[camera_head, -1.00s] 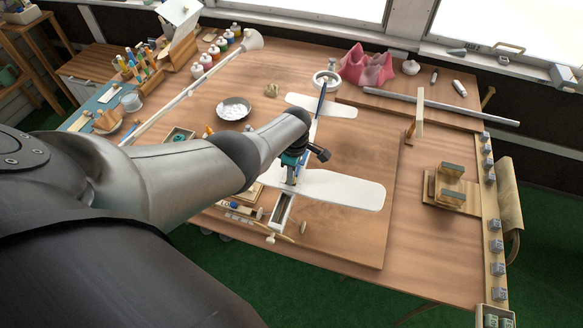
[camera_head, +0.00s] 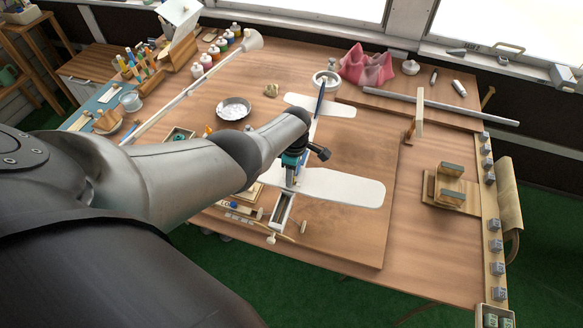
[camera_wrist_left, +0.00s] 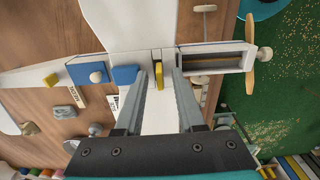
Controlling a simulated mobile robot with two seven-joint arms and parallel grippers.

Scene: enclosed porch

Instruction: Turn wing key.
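A model airplane lies on the workbench, with a white wing (camera_head: 340,188) toward the front and a white tailplane (camera_head: 320,105) behind. In the left wrist view a small upright yellow piece (camera_wrist_left: 158,69), which looks like the wing key, stands on the fuselage by the wing root. My left gripper (camera_head: 290,180) is over the fuselage, pointing down. In the left wrist view its fingertips (camera_wrist_left: 160,75) are apart, one on each side of the yellow key, with gaps visible. The arm hides the key in the head view. My right gripper is not in view.
A wooden propeller (camera_wrist_left: 251,66) is at the nose, near the bench's front edge. A wooden stand (camera_head: 445,190) is to the right. Bare board (camera_head: 345,235) lies in front of the wing.

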